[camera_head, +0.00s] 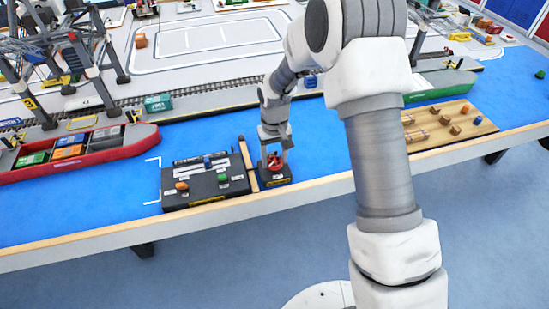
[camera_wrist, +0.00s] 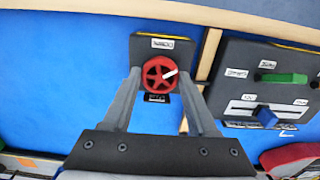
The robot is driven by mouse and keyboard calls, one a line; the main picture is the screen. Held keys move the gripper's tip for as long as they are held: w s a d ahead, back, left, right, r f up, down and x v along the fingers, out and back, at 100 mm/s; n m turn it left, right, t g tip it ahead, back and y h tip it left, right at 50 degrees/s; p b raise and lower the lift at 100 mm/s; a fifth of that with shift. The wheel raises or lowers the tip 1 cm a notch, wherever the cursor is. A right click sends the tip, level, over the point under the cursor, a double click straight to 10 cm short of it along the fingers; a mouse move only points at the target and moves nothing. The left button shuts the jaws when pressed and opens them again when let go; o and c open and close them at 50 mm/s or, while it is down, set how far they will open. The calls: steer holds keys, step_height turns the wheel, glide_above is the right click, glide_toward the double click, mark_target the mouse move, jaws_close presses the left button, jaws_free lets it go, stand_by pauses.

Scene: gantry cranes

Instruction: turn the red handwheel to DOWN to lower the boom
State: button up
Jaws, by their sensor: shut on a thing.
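The red handwheel (camera_head: 274,161) sits on a small dark box (camera_head: 276,182) near the table's front edge. In the wrist view the red handwheel (camera_wrist: 153,66) is seen from above, with spokes and a white mark on its right side. My gripper (camera_head: 274,147) points down over it. In the wrist view my gripper (camera_wrist: 159,77) has one finger on each side of the wheel, shut on its rim.
A dark control panel (camera_head: 205,197) with orange, blue and green knobs stands just left of the box, with a wooden strip (camera_head: 247,163) between. A red ship (camera_head: 88,150) with containers lies farther left. A wooden board (camera_head: 447,142) with small blocks lies right.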

mark_target(275, 161)
steer(key=n, duration=0.5)
steer(key=shift+n, duration=0.3)
steer(key=n+p, duration=0.1)
steer(key=n, duration=0.4)
steer(key=shift+n, duration=0.3)
steer(key=o, duration=1.4)
step_height(275, 161, up, 18)
steer(key=shift+f+p, duration=0.25)
steer(key=shift+p, duration=0.7)
